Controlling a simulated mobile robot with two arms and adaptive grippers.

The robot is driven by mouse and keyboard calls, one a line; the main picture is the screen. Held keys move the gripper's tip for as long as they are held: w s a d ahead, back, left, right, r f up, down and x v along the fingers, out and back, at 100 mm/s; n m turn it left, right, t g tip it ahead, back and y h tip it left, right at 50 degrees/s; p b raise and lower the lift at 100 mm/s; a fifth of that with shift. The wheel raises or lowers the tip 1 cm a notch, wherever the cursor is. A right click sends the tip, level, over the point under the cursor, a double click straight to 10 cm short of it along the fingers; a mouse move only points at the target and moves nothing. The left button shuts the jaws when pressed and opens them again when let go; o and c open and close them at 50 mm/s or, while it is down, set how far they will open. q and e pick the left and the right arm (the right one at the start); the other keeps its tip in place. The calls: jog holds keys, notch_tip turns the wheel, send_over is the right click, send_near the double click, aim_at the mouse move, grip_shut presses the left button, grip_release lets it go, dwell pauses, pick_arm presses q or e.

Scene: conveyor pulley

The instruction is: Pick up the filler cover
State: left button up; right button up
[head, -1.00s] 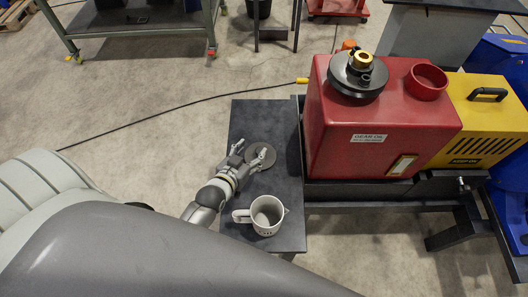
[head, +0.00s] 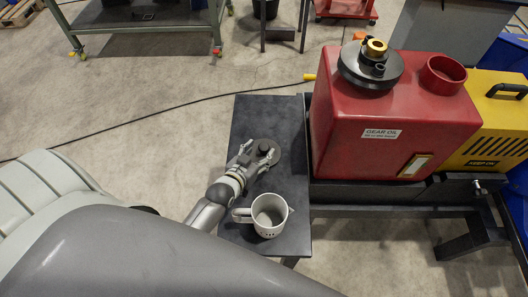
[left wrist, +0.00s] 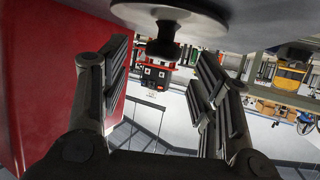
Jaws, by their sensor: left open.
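In the left wrist view the picture is upside down; the knob (left wrist: 165,42) and disc (left wrist: 180,13) show at the top, between and just beyond the open fingertips (left wrist: 163,62). I cannot tell whether the fingers touch the knob. My right gripper is not in view.
A white mug (head: 268,215) stands close to my left gripper on the near part of the table. The red tank (head: 385,125) rises just right of the table, with a black flanged fitting (head: 370,65) and an open red filler neck (head: 443,75) on top. The table's far end is clear.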

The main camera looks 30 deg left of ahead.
aim_at(263, 147)
pick_arm(q)
jog(key=x, duration=0.4)
jog(key=shift+w+f, duration=0.1)
jog(key=shift+w, duration=0.3)
jog(key=shift+a, duration=0.1)
jog(key=c, duration=1.2)
